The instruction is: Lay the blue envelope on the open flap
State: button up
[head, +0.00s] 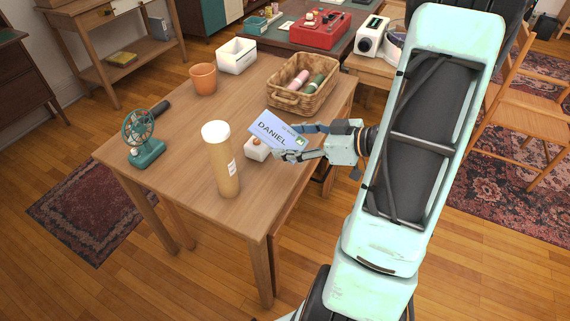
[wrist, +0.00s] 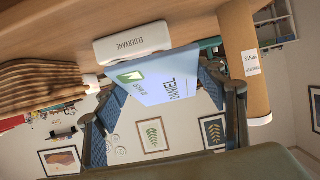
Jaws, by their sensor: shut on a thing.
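The pale blue envelope (head: 268,128), printed DANIEL with a green mark, is held above the table in the head view. My gripper (head: 291,142) is shut on its right end. In the wrist view the envelope (wrist: 160,82) sits between my two fingers (wrist: 165,105), its printed face showing. A small white box (head: 256,153) with an orange-brown top piece stands on the table just below and beside the envelope; its lettered side (wrist: 132,43) shows in the wrist view. I cannot make out an open flap for certain in either view.
On the wooden table (head: 185,165) stand a tall tan tube (head: 222,170), a teal fan (head: 145,145), a terracotta pot (head: 203,79), a white bin (head: 236,58) and a wicker basket (head: 300,92). The table's front left is clear.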

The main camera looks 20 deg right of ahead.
aim_at(291, 167)
jog(key=shift+f+b, duration=1)
jog(key=shift+f, duration=2.1)
jog(key=shift+f, duration=0.15)
jog(key=o, duration=1)
